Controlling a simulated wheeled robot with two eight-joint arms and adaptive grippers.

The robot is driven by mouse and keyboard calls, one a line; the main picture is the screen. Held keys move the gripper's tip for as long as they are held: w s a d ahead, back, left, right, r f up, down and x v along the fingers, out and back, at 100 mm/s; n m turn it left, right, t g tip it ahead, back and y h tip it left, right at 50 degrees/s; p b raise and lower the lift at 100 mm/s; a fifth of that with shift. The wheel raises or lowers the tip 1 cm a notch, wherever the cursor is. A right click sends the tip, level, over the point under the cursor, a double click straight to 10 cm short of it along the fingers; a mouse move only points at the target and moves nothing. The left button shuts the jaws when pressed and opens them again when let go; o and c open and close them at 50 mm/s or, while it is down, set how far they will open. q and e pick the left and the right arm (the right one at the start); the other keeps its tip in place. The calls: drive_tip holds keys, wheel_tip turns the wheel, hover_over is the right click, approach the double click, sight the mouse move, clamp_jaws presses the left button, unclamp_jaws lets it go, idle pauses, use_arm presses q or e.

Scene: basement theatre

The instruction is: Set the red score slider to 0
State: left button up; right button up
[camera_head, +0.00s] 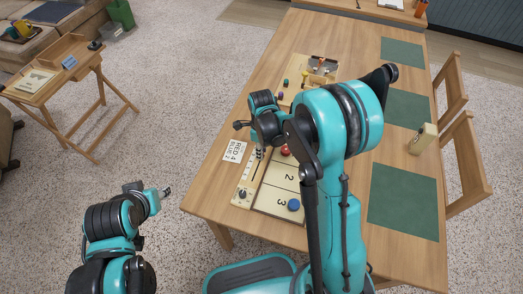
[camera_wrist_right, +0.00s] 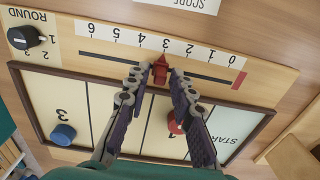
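The red score slider (camera_wrist_right: 160,71) sits in a dark slot on the wooden score board (camera_wrist_right: 265,82), its tip by the 3. The number scale (camera_wrist_right: 150,40) runs from 6 at left to 0 at right; a red mark (camera_wrist_right: 239,80) lies near the 0. My right gripper (camera_wrist_right: 161,76) straddles the slider, one finger on each side, with narrow gaps showing. In the head view my right gripper (camera_head: 262,148) is over the board's left side, its fingertips hard to make out. My left gripper (camera_head: 163,192) is left of the table, away from the board; its finger opening is unclear.
A blue puck (camera_wrist_right: 63,134) and a red puck (camera_wrist_right: 175,125) lie on the numbered court beside the slot. A black round knob (camera_wrist_right: 27,37) is at the board's corner. A score card (camera_head: 235,151) lies beside the board. Green mats (camera_head: 403,200) are at right.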

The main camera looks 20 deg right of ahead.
clamp_jaws()
drive_tip(key=w+d, duration=0.1)
drive_tip(key=w, duration=0.1)
drive_tip(key=w+d, duration=0.2)
drive_tip(key=w, duration=0.1)
drive_tip(key=w+d, duration=0.2)
drive_tip(key=w, duration=0.1)
drive_tip(key=shift+d, duration=0.15)
drive_tip(key=shift+o, duration=2.4)
unclamp_jaws()
wheel_tip(320, 180, up, 12)
